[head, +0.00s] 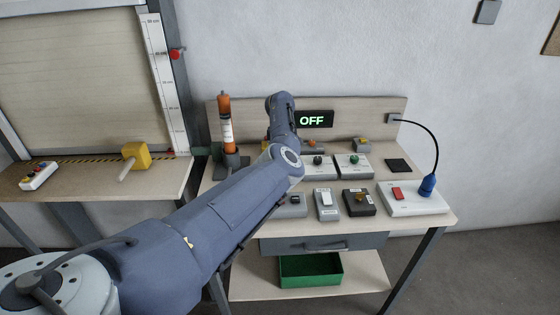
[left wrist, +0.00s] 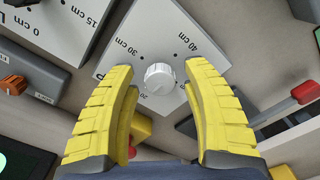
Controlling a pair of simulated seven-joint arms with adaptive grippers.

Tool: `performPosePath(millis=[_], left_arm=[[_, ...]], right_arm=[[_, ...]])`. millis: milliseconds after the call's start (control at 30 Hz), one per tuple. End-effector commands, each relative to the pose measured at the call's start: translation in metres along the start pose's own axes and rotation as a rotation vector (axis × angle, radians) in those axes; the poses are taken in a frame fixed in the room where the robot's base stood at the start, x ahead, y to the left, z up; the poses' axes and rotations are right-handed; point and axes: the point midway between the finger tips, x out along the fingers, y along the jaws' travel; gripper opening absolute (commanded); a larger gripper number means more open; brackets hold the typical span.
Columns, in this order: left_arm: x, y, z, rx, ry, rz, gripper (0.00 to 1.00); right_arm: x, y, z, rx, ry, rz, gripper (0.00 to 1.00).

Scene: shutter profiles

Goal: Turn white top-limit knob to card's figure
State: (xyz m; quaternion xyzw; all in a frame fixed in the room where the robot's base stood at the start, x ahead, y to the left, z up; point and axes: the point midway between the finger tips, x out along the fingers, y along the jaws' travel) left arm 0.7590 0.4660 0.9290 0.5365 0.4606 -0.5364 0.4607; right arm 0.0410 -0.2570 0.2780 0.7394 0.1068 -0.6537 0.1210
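The white knob (left wrist: 160,80) sits on a light grey panel (left wrist: 125,60) in the left wrist view. The panel carries printed dots and the labels "30 cm" and "40 cm", plus a partly hidden "20". My left gripper (left wrist: 157,68) is open, its yellow fingers on either side of the knob with visible gaps. The knob's pointer direction is too unclear to tell. In the head view my left arm reaches over the bench and hides the knob and the gripper. I make out no readable card. My right gripper is not in view.
Boxes with a black knob (head: 318,160) and a green knob (head: 354,159) stand close right of my arm. Several switch boxes line the bench front. A display (head: 312,120) reads "OFF". An orange-and-white column (head: 226,122) stands left. An orange knob (left wrist: 13,85) shows in the wrist view.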

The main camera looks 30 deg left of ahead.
Motion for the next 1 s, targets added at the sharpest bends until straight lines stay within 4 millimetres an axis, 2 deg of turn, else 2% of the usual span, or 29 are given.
performPosePath(millis=[367,467,800,1000], left_arm=[[-0.005,0.000,0.000,0.001,0.000,0.001,0.52],[-0.017,0.001,0.000,0.000,0.000,0.003,0.52],[-0.074,0.001,0.000,0.000,0.000,0.003,0.52],[-0.102,0.001,0.000,0.000,-0.001,0.003,0.52]], right_arm=[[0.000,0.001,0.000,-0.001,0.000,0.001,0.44],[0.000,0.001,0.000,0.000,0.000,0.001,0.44],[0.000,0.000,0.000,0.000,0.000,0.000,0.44],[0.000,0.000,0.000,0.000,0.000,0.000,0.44]])
